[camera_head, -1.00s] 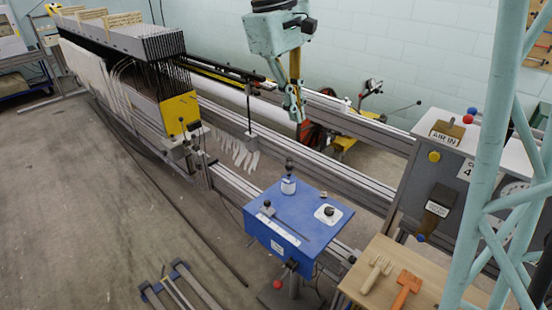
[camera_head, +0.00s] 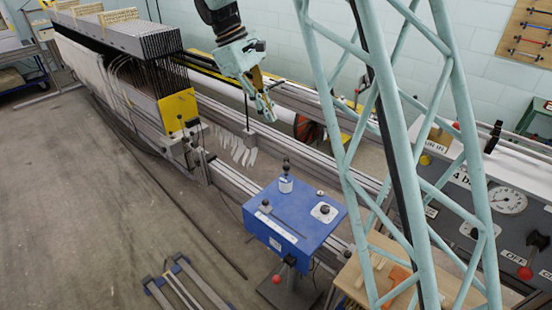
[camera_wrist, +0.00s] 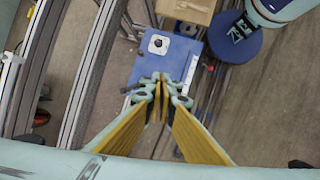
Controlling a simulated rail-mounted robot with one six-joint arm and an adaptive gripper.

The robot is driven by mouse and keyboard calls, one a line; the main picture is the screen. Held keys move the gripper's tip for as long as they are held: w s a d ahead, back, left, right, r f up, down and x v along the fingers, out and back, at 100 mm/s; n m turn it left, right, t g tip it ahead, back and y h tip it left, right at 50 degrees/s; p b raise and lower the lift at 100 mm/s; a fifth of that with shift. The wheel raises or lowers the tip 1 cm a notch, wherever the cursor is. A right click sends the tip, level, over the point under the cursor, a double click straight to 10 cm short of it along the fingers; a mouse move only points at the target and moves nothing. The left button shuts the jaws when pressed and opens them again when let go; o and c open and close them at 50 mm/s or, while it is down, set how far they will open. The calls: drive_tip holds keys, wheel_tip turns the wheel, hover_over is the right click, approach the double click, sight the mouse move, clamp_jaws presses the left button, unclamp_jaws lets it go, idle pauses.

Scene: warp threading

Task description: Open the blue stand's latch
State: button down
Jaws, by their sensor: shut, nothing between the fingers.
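The blue stand (camera_head: 290,238) stands at the lower middle of the head view, beside the loom's front rails. Its top carries a thin dark rod with a black knob (camera_head: 265,204), a white cylinder with a dark knob (camera_head: 286,184), and a white plate with a black knob (camera_head: 324,211). I cannot tell for sure which part is the latch. My gripper (camera_head: 268,116) is shut and empty, above and behind the stand, touching nothing. In the wrist view the blue stand (camera_wrist: 188,66) lies beyond my gripper (camera_wrist: 163,78), whose fingers hide part of it.
The loom with its yellow end plate (camera_head: 178,110) runs along the left. Metal rails (camera_head: 235,180) pass behind the stand. A wooden tool table (camera_head: 355,270) and a control panel with a gauge (camera_head: 507,200) are at the right.

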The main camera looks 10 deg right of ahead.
drive_tip(key=w+a+f+n+h+p, duration=0.1)
drive_tip(key=w+a+f+n+p, duration=0.1)
drive_tip(key=w+f, duration=0.4)
drive_tip(key=w+a+f+n+g+h+p, duration=0.1)
drive_tip(key=w+f+p, duration=0.3)
drive_tip(key=f, duration=0.7)
drive_tip(key=shift+w+a+n+g+h+p, duration=0.3)
drive_tip(key=shift+w+a+n+p, duration=0.1)
drive_tip(key=shift+w+a, duration=0.55)
drive_tip(key=shift+d, duration=0.15)
drive_tip(key=s+d+r+p+x, duration=0.1)
drive_tip(key=d+x, duration=0.1)
drive_tip(key=x, duration=1)
drive_tip(key=shift+s+d, duration=0.15)
drive_tip(key=shift+s, duration=0.05)
